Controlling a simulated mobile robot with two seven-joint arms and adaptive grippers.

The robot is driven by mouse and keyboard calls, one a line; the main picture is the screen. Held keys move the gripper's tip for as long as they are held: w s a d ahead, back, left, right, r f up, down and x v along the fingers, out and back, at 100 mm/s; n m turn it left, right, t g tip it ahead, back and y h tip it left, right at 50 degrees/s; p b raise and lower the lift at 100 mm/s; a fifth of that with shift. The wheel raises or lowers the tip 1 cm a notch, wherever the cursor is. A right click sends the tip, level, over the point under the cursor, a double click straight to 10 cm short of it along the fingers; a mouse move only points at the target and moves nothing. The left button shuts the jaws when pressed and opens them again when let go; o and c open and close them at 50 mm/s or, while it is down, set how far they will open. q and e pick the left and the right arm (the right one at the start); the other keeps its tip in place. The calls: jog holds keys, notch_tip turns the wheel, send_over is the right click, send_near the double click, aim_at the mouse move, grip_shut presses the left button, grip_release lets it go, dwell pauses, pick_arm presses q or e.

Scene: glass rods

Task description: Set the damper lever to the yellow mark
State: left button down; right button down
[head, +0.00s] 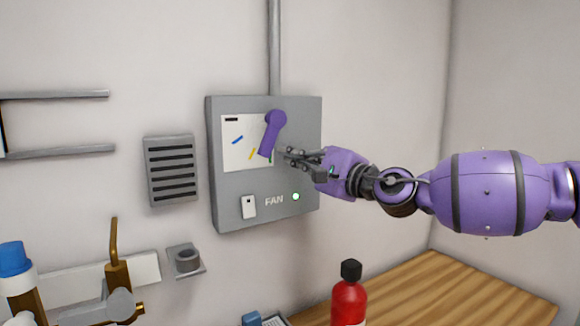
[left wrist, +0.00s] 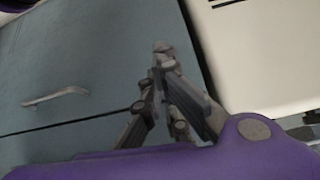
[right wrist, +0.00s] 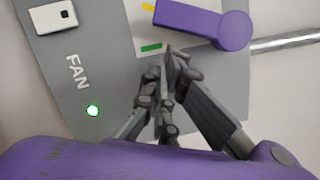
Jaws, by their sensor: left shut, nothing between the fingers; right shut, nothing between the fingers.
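The purple damper lever (head: 271,133) hangs from its pivot on a white plate (head: 232,158) on the grey fan box. Its free end points down and slightly left, between the yellow mark (head: 252,153) and the green mark (head: 270,158). In the right wrist view the lever (right wrist: 205,22) ends close beside the yellow mark (right wrist: 149,7); exact alignment is unclear. A blue mark (head: 237,140) is farther left. My right gripper (head: 283,152) is shut and empty, just right of the lever's free end; contact is unclear. My left gripper (left wrist: 162,50) is shut and empty, away from the box.
The grey box (head: 230,215) carries a white switch (head: 249,207) and a lit green lamp (head: 296,196). A vent (head: 172,170) is left of it. A red bottle (head: 348,302) stands below, near a wooden top (head: 440,285). A teal cabinet (left wrist: 70,60) is near my left gripper.

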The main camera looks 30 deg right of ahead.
jog(key=shift+a+r, duration=0.1)
jog(key=shift+a, duration=0.4)
pick_arm(q)
jog(key=shift+s+f, duration=0.15)
jog(key=shift+f, duration=0.05)
